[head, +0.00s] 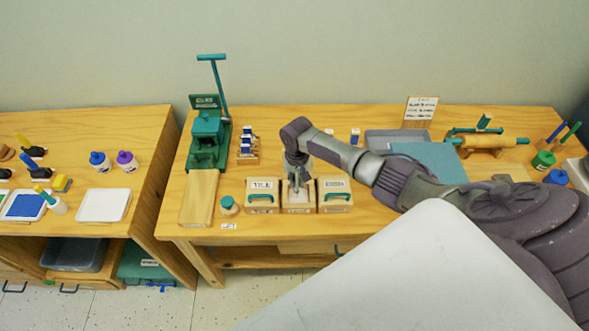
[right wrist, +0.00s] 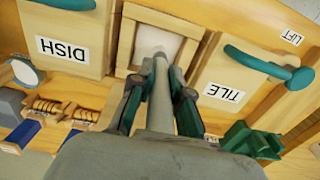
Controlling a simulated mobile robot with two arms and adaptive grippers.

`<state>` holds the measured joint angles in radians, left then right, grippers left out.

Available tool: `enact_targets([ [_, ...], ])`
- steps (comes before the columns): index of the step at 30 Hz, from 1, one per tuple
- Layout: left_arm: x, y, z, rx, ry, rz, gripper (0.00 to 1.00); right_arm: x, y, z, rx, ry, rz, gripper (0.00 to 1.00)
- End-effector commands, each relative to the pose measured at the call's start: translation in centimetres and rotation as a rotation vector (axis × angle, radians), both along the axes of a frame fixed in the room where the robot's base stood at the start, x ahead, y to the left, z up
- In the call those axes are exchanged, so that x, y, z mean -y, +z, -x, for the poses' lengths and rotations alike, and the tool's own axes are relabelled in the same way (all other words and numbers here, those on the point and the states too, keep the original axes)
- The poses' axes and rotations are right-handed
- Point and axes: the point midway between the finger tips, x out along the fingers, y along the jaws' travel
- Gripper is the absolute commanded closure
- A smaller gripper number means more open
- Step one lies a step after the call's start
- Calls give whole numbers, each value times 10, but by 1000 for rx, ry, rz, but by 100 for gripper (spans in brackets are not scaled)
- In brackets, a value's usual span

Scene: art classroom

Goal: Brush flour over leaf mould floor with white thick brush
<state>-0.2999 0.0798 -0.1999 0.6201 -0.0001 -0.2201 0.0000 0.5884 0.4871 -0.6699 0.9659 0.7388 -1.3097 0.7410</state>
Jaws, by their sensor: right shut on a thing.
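My right gripper (head: 297,181) points down at the middle box of three on the table. In the right wrist view the gripper (right wrist: 159,80) is shut on a pale grey, thick round handle, which I take to be the white thick brush (right wrist: 160,108). Its far end reaches into the open middle box, which I take to be the leaf mould (head: 299,209); its wooden rim (right wrist: 124,47) also shows in the wrist view. The floor inside looks whitish. The leaf shape and any bristles cannot be made out. My left gripper is not in view.
Closed boxes with green handles stand close on both sides: TILE (head: 262,201) at left, DISH (head: 335,202) at right. A grey tray (head: 398,136) and rolling pin (head: 485,143) are at back right.

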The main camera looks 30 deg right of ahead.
Motion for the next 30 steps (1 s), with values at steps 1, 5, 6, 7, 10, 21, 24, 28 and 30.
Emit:
enact_targets([
  [1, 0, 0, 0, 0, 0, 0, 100, 1, -1, 1, -2, -1, 1, 100],
  [5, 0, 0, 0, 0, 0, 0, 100, 4, -1, 2, -2, -1, 3, 100],
  [6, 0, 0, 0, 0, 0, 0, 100, 5, 0, 3, -2, -2, 3, 100],
  [7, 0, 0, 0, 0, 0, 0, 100, 6, 0, 4, -2, -2, 3, 100],
  [10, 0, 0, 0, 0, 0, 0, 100, 9, 0, 5, -2, -2, 3, 100],
  [21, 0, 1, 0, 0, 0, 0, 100, 15, 0, 9, -1, -1, 2, 100],
  [24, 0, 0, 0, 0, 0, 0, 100, 17, 0, 10, -1, 0, 2, 100],
  [28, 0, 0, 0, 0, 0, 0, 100, 17, 0, 10, -1, 0, 2, 100],
  [30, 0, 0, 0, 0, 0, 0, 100, 17, 0, 10, -1, 0, 2, 100],
])
